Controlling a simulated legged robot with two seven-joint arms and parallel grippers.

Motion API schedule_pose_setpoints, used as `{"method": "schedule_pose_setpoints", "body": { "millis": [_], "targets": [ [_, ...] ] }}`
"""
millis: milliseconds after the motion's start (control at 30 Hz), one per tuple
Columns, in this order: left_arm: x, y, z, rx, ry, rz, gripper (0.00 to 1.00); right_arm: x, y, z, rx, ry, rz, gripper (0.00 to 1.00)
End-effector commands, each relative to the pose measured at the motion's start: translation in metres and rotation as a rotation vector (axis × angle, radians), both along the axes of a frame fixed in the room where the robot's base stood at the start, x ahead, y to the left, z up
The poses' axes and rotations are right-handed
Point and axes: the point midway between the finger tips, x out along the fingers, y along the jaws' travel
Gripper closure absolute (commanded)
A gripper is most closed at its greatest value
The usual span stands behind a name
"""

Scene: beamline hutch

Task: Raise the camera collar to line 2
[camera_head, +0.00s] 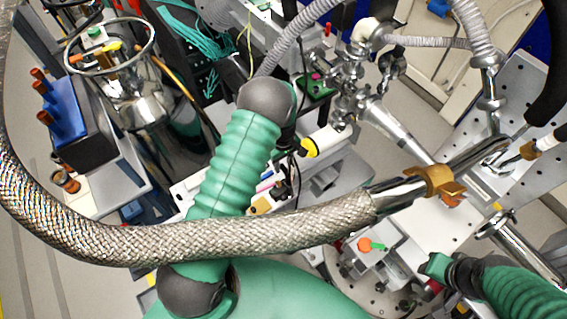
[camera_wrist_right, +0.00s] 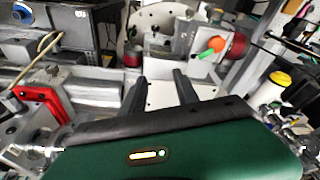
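An orange knob with a green lever (camera_head: 368,245) sits on a pale block low in the head view. In the right wrist view the orange and green knob (camera_wrist_right: 211,48) is beyond my fingers, beside a dark red round part (camera_wrist_right: 238,46). I cannot tell which part is the camera collar, and no line marks are readable. My right gripper (camera_wrist_right: 160,80) is open and empty, its two dark fingers apart and short of the knob. My left gripper (camera_head: 290,140) is mostly hidden beyond its dark wrist joint; its fingers cannot be made out.
A thick braided hose (camera_head: 190,240) crosses the head view in front of my left arm and ends at a metal tube with a brass clamp (camera_head: 437,183). Steel vacuum fittings (camera_head: 350,90) stand behind. A red bracket (camera_wrist_right: 42,103) is at the left in the wrist view.

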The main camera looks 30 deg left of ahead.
Motion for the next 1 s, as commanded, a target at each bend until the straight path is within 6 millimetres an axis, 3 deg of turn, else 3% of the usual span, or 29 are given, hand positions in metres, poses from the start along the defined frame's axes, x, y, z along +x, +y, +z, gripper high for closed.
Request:
{"method": "schedule_pose_setpoints", "body": {
  "millis": [267, 700, 833, 1000],
  "targets": [
    [0.001, 0.0, 0.013, 0.0, -0.002, -0.001, 0.62, 0.0, 0.0, -0.007, 0.0, 0.0, 0.0, 0.64],
    [0.003, 0.001, 0.131, 0.0, -0.003, -0.001, 0.62, 0.0, 0.0, -0.042, 0.0, 0.0, 0.0, 0.64],
    [0.004, 0.001, 0.155, -0.001, -0.001, -0.001, 0.62, 0.0, 0.0, -0.046, 0.0, 0.0, 0.0, 0.64],
    [0.003, 0.001, 0.166, -0.001, 0.004, 0.0, 0.62, 0.0, 0.0, -0.046, 0.0, 0.0, 0.0, 0.64]
  ]
}}
